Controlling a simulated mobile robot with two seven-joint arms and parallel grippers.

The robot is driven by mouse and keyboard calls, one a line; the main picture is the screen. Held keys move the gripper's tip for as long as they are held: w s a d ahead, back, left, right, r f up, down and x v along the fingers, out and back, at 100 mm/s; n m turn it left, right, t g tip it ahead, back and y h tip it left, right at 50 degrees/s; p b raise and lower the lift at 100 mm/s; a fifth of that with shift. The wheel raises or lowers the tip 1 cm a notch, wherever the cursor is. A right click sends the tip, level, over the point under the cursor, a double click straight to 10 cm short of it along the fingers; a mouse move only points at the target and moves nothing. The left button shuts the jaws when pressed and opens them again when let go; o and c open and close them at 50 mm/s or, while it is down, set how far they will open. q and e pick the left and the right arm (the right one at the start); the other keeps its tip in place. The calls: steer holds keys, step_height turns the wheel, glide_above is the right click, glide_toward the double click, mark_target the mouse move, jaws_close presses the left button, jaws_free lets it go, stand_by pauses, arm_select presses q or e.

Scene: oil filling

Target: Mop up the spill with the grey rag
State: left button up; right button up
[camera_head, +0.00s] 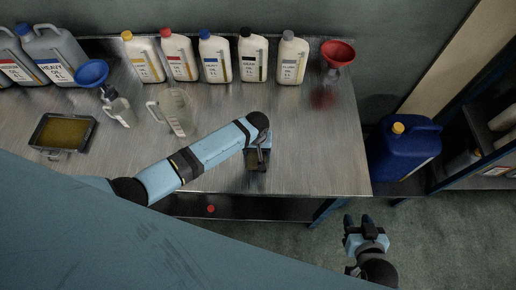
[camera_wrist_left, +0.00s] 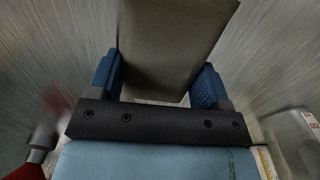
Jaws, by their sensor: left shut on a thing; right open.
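My left gripper (camera_head: 257,165) is over the steel table near its front edge, right of the middle. In the left wrist view its blue fingers (camera_wrist_left: 157,80) are shut on the grey rag (camera_wrist_left: 175,38), a flat grey-brown piece that reaches out beyond the fingertips. In the head view the rag (camera_head: 256,184) is a small dark patch below the gripper. I cannot tell whether it touches the table. I cannot make out a distinct spill on the tabletop. My right gripper (camera_head: 358,220) is open and empty, off the table at the front right.
The steel table (camera_head: 310,150) is bare around the left gripper. Several oil bottles (camera_head: 215,58) line its back edge. A red funnel (camera_head: 338,54), a blue funnel (camera_head: 91,72), a clear jug (camera_head: 177,112) and an oil-filled tray (camera_head: 62,132) stand there too. A blue canister (camera_head: 400,148) is right of the table.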

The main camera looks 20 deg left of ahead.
arm_select(q)
steer(key=shift+r, duration=3.4)
steer(key=shift+r, duration=0.1)
steer(key=a+r+m, duration=0.1)
steer(key=a+r, duration=0.2)
steer(key=r, duration=0.6)
steer(key=s+a+r+m, duration=0.1)
steer(key=a+r, duration=0.2)
steer(key=r, duration=0.5)
steer(key=s+a+r+m, duration=0.1)
steer(key=a+r, duration=0.2)
steer(key=r, duration=0.6)
steer(key=shift+s+a+r, duration=0.2)
steer(key=shift+a+r, duration=0.1)
arm_select(e)
steer(key=shift+s+d+f+m+h, duration=0.1)
steer(key=shift+d+f+m+h, duration=0.2)
steer(key=shift+d+f, duration=0.4)
steer(key=shift+a+f, duration=0.1)
steer(key=shift+a+r, duration=0.15)
steer(key=shift+r, duration=0.1)
